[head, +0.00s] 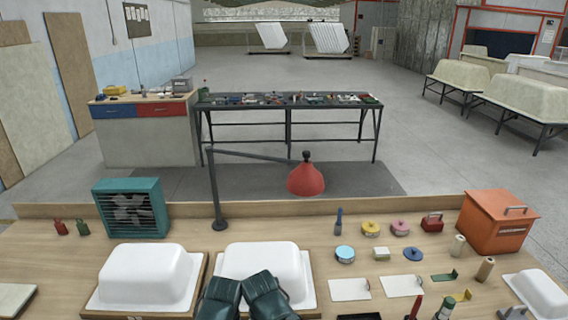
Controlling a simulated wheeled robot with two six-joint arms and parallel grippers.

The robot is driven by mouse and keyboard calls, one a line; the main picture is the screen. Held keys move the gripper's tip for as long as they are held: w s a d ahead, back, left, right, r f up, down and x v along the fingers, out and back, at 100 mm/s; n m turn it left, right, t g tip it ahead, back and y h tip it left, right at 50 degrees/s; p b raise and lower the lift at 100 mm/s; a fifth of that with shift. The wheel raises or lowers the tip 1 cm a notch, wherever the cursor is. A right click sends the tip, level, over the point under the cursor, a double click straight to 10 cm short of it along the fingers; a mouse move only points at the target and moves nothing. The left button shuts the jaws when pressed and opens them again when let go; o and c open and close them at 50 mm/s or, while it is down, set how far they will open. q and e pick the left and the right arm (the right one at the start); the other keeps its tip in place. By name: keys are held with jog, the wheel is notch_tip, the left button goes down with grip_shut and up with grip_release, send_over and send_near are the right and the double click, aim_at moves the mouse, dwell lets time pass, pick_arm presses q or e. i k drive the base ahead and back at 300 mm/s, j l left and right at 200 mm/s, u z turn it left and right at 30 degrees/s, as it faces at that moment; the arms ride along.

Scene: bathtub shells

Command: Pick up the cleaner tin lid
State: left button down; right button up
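Several small round tins with lids stand on the right half of the workbench: a yellow one (370,229), a pink one (400,228), a light blue one (345,254) and a dark blue one (413,254). Their labels are too small to read, so I cannot tell which is the cleaner tin or whether any lid lies loose.
Another shell (148,274) is left. A red lamp (306,179), teal fan (131,208) and orange toolbox (497,222) stand behind. White cards (349,289) lie before the tins.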

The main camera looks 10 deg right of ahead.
aim_at(411, 253)
jog(key=z, duration=1.4)
